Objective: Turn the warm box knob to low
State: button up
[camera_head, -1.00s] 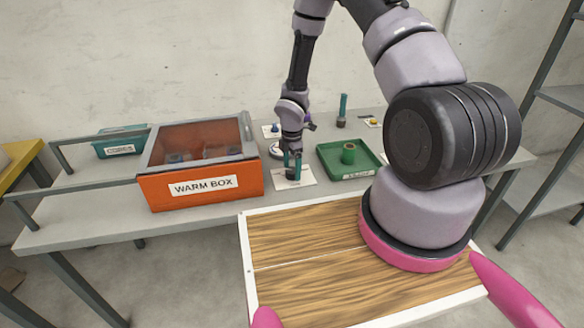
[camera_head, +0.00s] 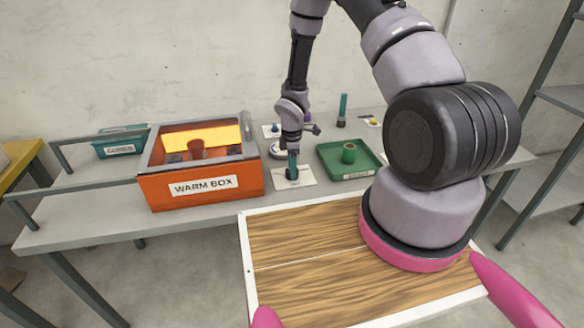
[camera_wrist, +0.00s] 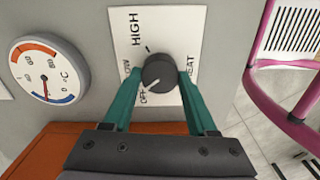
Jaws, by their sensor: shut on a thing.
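The black warm box knob (camera_wrist: 158,72) sits on a white plate (camera_wrist: 133,24) marked HIGH, LOW, OFF and HEAT. Its white pointer line aims to the lower left in the wrist view, close to OFF, with LOW a little above. My gripper (camera_wrist: 160,74) has its two teal fingers closed on the knob's sides. In the head view my gripper (camera_head: 292,164) is on the knob at the plate (camera_head: 307,177), right of the orange warm box (camera_head: 158,192). The box's inside glows yellow-orange.
A round dial gauge (camera_wrist: 48,69) in °C is left of the plate, its needle near the blue low end. A green tray (camera_head: 328,163) stands just right of the plate. A wood-topped board (camera_head: 300,283) with a white rim is in front.

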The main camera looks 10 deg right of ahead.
jog(key=m, duration=0.3)
jog(key=shift+m, duration=2.2)
jog(key=o, duration=1.4)
jog(key=shift+c, duration=0.2)
jog(key=shift+r, duration=0.1)
notch_tip(320, 180, up, 11)
jog(key=shift+f, duration=0.2)
jog(key=shift+r, duration=0.1)
